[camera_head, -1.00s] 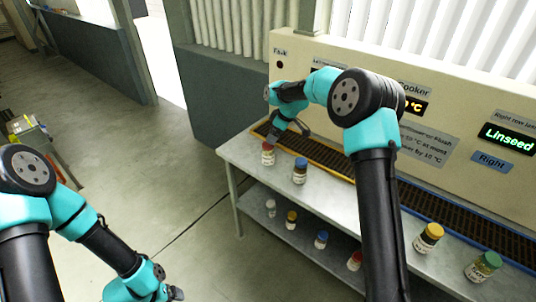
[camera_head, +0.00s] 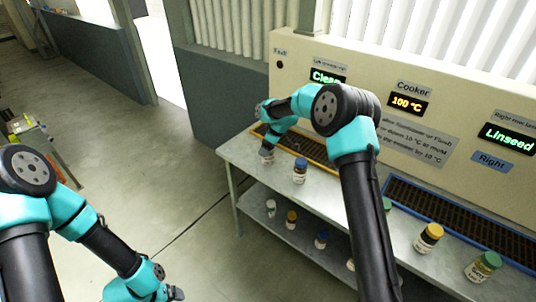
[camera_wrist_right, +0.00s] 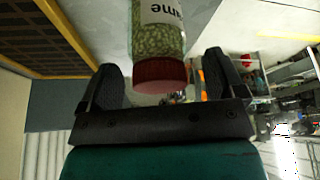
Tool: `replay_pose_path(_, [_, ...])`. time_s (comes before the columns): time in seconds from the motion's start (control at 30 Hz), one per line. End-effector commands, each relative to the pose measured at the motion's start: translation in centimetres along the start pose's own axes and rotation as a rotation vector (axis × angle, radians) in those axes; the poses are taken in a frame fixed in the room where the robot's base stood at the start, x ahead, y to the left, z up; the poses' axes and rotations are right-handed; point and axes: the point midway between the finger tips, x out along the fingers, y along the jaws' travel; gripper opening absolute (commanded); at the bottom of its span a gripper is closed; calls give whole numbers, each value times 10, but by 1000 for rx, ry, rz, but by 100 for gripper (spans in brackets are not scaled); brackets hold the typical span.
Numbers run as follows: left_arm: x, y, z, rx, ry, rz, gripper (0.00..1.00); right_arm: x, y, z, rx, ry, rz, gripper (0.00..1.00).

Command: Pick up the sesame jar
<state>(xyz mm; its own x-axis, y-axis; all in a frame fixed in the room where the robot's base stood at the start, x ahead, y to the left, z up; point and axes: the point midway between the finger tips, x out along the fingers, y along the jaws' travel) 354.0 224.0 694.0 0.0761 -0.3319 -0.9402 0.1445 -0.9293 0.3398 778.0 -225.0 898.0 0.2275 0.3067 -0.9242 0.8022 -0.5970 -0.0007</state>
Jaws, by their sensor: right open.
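The sesame jar (camera_wrist_right: 158,38) holds pale seeds and has a red lid and a white label ending in "ame" in the right wrist view. In the head view the sesame jar (camera_head: 266,159) stands at the left end of the metal table, its lid hidden by my right gripper (camera_head: 266,148). In the wrist view my right gripper (camera_wrist_right: 163,72) is open, one finger on each side of the lid, with gaps showing. My left gripper (camera_head: 170,292) is low at the bottom left, far from the jar; its jaws are too unclear to read.
A blue-lidded jar (camera_head: 300,171) stands just right of the sesame jar. Yellow-lidded (camera_head: 428,238) and green-lidded (camera_head: 483,267) jars stand farther right. Yellow-edged (camera_head: 314,153) and blue-edged (camera_head: 455,221) grates run behind. Several jars stand on the lower shelf (camera_head: 277,233).

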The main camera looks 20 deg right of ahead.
Motion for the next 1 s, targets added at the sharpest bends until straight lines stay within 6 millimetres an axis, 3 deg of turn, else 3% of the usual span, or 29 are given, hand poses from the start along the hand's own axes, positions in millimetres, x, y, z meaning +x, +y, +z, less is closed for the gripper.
replay_pose_path(0.17, [0, 0, 0, 0, 0, 0, 88, 16, 1, 0, 0, 1, 3, 89])
replay_pose_path(0.67, [0, 0, 0, 0, 0, 0, 88, 17, 1, 0, 1, 1, 2, 88])
replay_pose_path(1.0, [0, 0, 0, 0, 0, 0, 88, 17, 1, 0, 1, 1, 2, 55])
